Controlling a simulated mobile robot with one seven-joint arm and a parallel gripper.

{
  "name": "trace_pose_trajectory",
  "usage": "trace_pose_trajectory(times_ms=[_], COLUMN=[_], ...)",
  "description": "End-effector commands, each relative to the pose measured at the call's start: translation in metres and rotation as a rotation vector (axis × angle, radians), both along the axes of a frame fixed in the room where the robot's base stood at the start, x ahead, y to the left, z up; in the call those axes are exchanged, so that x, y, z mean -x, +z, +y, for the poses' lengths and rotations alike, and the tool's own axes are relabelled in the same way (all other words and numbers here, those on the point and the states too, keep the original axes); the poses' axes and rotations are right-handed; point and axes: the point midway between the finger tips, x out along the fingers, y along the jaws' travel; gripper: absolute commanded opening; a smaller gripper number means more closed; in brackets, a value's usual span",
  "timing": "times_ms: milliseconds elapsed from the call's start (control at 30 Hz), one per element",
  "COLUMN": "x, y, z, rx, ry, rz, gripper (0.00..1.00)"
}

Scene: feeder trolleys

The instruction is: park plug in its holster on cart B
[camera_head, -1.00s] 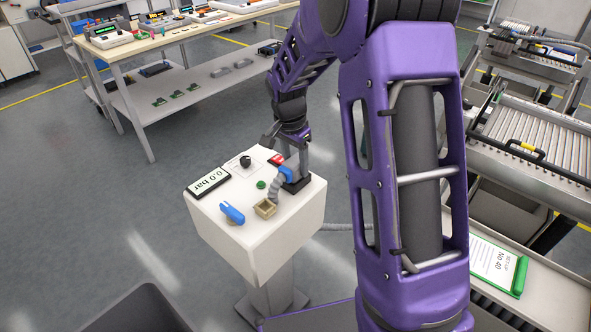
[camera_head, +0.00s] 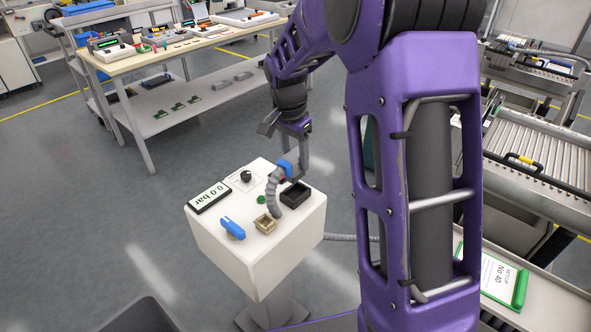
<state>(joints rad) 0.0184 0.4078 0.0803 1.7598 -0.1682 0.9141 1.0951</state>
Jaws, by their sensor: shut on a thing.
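My gripper (camera_head: 288,152) hangs above the white pedestal box and is shut on the blue plug (camera_head: 285,168). The fingers partly hide the plug. A thick grey hose (camera_head: 270,194) curves from the plug down to the top of the box. The plug is above and slightly left of a black open-topped socket (camera_head: 295,194) on the box, and looks clear of it. No cart label reading B is legible, and I cannot tell which thing is the holster on cart B.
The white box (camera_head: 253,266) carries a 0.0 bar display (camera_head: 209,198), a black knob (camera_head: 246,176), a green button (camera_head: 261,199), a blue lever (camera_head: 232,228) and a tan square cup (camera_head: 265,223). A workbench (camera_head: 137,60) stands behind left. Roller trolleys (camera_head: 540,150) stand right.

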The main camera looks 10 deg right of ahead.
Motion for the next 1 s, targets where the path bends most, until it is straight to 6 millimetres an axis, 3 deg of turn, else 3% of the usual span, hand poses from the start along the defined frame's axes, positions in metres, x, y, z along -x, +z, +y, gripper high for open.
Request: trace_pose_trajectory(times_ms=[100, 300, 733, 1000], x=[0.000, 0.000, 0.000, 0.000], y=[0.022, 0.040, 0.061, 0.063], z=[0.000, 0.000, 0.000, 0.000], rx=[0.001, 0.001, 0.000, 0.001], ry=[0.000, -0.001, 0.000, 0.000], rz=[-0.002, 0.001, 0.000, 0.001], gripper=[0.00, 0.00, 0.00, 0.00])
